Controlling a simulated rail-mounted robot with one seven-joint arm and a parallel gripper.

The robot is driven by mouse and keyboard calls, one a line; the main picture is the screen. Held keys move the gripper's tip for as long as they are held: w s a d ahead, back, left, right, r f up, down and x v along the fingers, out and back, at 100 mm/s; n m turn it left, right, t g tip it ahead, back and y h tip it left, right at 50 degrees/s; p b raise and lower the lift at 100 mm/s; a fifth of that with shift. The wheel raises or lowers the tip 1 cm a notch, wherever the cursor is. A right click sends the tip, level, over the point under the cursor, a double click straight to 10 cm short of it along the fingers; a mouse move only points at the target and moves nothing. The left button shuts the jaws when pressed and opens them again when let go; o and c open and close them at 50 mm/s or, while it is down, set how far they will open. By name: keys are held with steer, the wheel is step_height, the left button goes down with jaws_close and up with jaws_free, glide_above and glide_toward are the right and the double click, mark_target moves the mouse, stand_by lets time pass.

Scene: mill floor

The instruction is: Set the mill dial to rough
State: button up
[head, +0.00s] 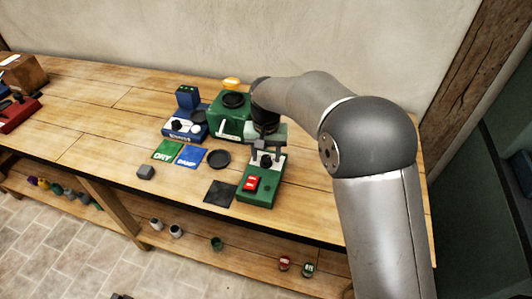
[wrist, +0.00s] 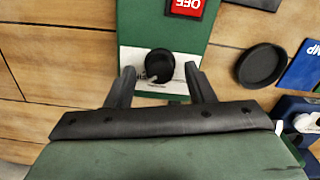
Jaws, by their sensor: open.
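The mill dial is a small black round knob (wrist: 159,65) on a white label plate on the green mill base (head: 258,192). A light pointer mark on the knob points toward lower left in the wrist view. The print on the plate is partly hidden and too small to read. My gripper (wrist: 159,74) is open, with one finger to each side of the knob and gaps between. I cannot tell how far the fingertips are above the plate. In the head view my gripper (head: 266,150) is over the plate and hides much of it.
A red OFF switch (head: 251,183) sits on the mill base. The green mill body (head: 229,127) stands behind. A blue device (head: 184,126), green DRY card (head: 167,151), blue DAMP card (head: 191,157), black dish (head: 219,159) and dark square (head: 219,193) lie to the left.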

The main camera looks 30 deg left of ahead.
steer(key=shift+f, duration=0.2)
steer(key=shift+c, duration=0.2)
steer(key=c, duration=0.9)
steer(key=shift+c, duration=0.2)
